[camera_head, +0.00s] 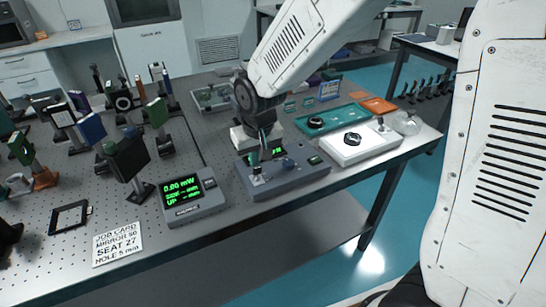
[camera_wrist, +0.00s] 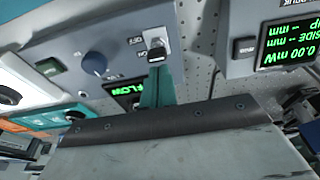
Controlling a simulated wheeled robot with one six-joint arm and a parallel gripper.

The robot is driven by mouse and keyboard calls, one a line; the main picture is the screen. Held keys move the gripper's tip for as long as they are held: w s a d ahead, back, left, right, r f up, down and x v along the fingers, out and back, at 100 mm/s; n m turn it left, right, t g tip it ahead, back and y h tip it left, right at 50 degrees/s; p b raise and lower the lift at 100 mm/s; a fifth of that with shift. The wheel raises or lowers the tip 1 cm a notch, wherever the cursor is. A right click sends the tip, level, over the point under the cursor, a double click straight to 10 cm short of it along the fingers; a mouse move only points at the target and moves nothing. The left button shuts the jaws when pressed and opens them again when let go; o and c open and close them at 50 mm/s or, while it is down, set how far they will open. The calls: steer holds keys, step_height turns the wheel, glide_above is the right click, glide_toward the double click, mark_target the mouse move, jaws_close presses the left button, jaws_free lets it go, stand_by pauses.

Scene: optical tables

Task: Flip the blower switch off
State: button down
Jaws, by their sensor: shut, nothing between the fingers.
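The blower switch is a small toggle (camera_wrist: 156,52) with a dark tip on a light plate. It sits on a grey control box (camera_head: 300,178), at its front left corner in the head view (camera_head: 257,178). Small ON and OFF labels show beside it in the wrist view; I cannot tell which way the lever is set. My gripper (camera_head: 253,158) is shut and empty, pointing down just above the switch. In the wrist view its teal fingertips (camera_wrist: 157,80) lie right by the lever; I cannot tell whether they touch it.
The box also has a blue knob (camera_wrist: 95,63), a lit green display (camera_wrist: 127,89) and a green button (camera_head: 314,160). A power meter (camera_head: 192,202) stands to its left, a white device (camera_head: 352,146) to its right. Optic mounts (camera_head: 127,158) crowd the table's left.

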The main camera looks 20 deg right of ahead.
steer(key=shift+s+d, duration=0.1)
steer(key=shift+v, duration=0.8)
steer(key=shift+w, duration=0.25)
